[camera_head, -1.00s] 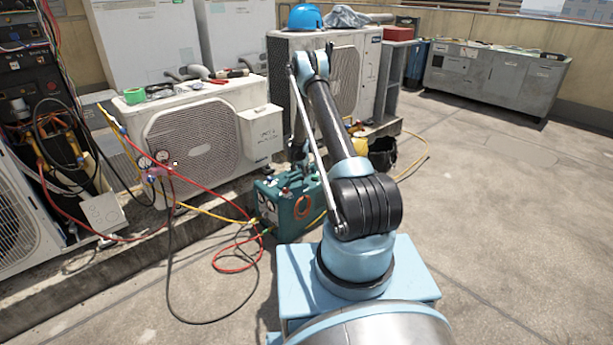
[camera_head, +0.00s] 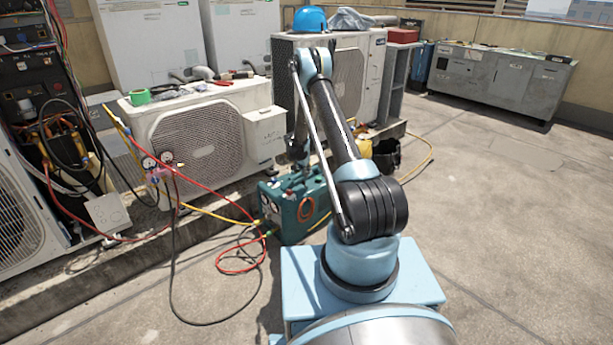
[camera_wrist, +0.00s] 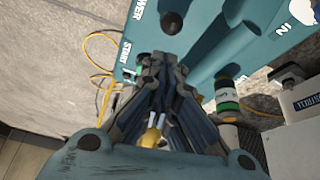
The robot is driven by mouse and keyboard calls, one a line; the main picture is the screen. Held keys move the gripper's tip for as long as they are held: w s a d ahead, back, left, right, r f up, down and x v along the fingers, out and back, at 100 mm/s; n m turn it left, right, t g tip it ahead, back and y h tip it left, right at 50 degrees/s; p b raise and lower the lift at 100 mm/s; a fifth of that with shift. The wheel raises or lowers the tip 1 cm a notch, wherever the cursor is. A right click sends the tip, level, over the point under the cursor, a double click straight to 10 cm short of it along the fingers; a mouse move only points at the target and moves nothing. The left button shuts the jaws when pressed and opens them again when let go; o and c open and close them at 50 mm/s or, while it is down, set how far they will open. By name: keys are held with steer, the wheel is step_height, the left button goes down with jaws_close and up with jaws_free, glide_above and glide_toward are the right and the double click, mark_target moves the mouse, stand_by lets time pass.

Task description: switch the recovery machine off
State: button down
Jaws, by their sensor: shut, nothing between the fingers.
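The recovery machine (camera_head: 288,222) is a teal box on the roof floor, left of my arm's base, with an orange coil on its side and hoses at its front. In the wrist view its teal panel (camera_wrist: 180,48) shows white lettering, "START" and part of "POWER". Contact cannot be told. The power switch's position cannot be made out.
Red, yellow and black hoses (camera_head: 240,268) loop on the floor left of the machine. A condenser (camera_head: 200,140) stands behind it, with gauges (camera_head: 157,165) in front. A black bucket (camera_head: 386,155) is behind my arm. In the wrist view a green-banded fitting (camera_wrist: 227,95) stands right of my fingers.

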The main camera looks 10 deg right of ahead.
steer(key=a+v, duration=0.1)
steer(key=v, duration=0.8)
stand_by(0.5)
steer(key=shift+r, duration=0.1)
